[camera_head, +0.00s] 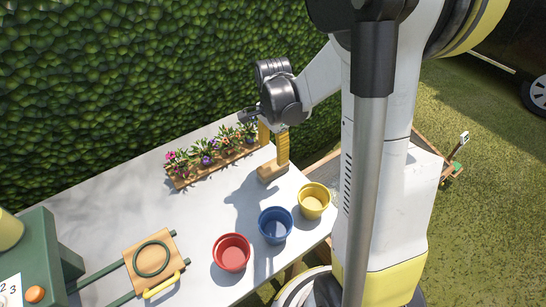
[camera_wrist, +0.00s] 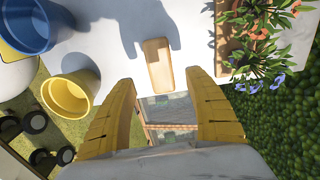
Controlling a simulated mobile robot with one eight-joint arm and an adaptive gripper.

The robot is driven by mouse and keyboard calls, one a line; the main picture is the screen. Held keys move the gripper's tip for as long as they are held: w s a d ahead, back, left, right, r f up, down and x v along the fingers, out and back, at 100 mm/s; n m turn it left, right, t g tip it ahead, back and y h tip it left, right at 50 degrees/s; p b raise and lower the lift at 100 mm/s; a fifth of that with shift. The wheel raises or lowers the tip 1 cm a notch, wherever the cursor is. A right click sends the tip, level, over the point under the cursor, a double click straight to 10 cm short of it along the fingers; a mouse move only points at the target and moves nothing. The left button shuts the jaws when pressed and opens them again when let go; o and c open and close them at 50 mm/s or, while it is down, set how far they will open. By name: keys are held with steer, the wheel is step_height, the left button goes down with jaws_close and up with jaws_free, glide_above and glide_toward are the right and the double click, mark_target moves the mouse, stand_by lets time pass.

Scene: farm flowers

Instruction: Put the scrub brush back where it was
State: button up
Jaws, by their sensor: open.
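A light wooden block, which looks like the scrub brush (camera_head: 268,174), lies on the pale table top near its far right edge. No bristles can be made out. My gripper (camera_head: 274,153) points down just above and beside it, with its yellow fingers apart and nothing between them. In the wrist view the brush (camera_wrist: 157,65) lies just beyond and between the open fingertips (camera_wrist: 160,84). I cannot tell whether a finger touches it.
A wooden planter with flowers (camera_head: 210,163) stands behind, close by the hedge. Red (camera_head: 231,252), blue (camera_head: 275,225) and yellow (camera_head: 313,200) pots line the front edge. A wooden board with a green ring (camera_head: 152,259) lies front left. Bare table (camera_head: 125,205) is left.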

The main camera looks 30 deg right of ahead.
mark_target(273, 165)
steer(key=s+a+r+n+t, duration=0.3)
steer(key=s+a+r+n, duration=0.2)
steer(key=r+n, duration=0.3)
steer(key=s+a+r+n+t, duration=0.4)
steer(key=s+a+r+n, duration=0.1)
steer(key=a+r+n, duration=0.3)
steer(key=shift+s+a+n+p, duration=0.25)
steer(key=shift+s+n+p, duration=0.15)
steer(key=shift+n, duration=0.4)
